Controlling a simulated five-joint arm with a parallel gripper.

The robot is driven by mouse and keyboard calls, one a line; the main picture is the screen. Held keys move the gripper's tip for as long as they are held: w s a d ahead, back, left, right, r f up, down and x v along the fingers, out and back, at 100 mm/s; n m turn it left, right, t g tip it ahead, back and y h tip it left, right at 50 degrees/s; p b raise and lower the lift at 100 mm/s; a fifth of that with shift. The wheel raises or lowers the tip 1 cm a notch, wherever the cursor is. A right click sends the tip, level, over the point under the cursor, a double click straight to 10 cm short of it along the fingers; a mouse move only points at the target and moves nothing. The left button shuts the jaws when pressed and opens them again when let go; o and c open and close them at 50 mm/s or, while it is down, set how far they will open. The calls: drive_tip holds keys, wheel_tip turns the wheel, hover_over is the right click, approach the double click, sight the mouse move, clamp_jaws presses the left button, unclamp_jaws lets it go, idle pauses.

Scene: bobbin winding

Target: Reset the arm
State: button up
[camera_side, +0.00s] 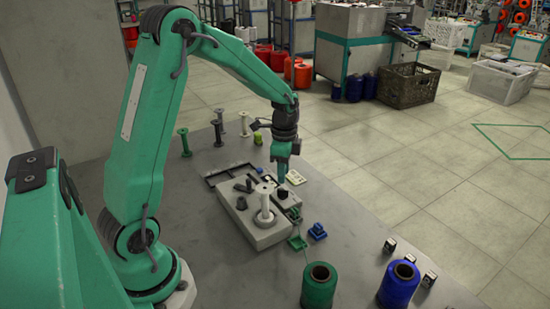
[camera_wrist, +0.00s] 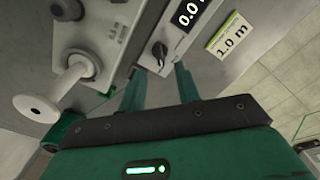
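My gripper (camera_side: 282,176) points down over the right part of the grey winding machine (camera_side: 245,228). In the wrist view its two green fingers (camera_wrist: 160,78) stand apart with nothing held between them. A dark knob (camera_wrist: 160,52) on the machine's panel shows beyond the fingertips; I cannot tell if they touch it. A white bobbin (camera_side: 264,203) stands upright on the machine, left of my gripper; it also shows in the wrist view (camera_wrist: 62,88). A display reading "0.0" (camera_wrist: 190,12) and a "1.0 m" label (camera_wrist: 230,35) lie beyond the knob.
Several empty bobbins (camera_side: 218,132) stand at the table's back. A green thread spool (camera_side: 319,287) and a blue one (camera_side: 398,284) stand in front at right. Small green (camera_side: 297,242) and blue (camera_side: 317,232) pieces sit right of the machine. A dark tray (camera_side: 228,174) lies behind it.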

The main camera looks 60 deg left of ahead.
drive_tip(key=shift+r, duration=0.9)
drive_tip(key=shift+r, duration=0.1)
drive_tip(key=shift+s+d+r, duration=0.15)
drive_tip(key=shift+d+r, duration=0.05)
drive_tip(key=shift+r, duration=0.05)
drive_tip(key=s+d+r+n+t, duration=0.2)
drive_tip(key=s+d+r+n, duration=0.2)
drive_tip(key=s, duration=0.5)
drive_tip(key=s+d+r+n+t, duration=0.3)
drive_tip(key=s+d+r+n, duration=0.2)
drive_tip(key=s+d+r, duration=0.2)
wheel_tip(320, 180, up, 2)
drive_tip(key=shift+s+d+r+t, duration=0.1)
drive_tip(key=shift+s+d+t, duration=0.2)
drive_tip(key=shift+s, duration=0.75)
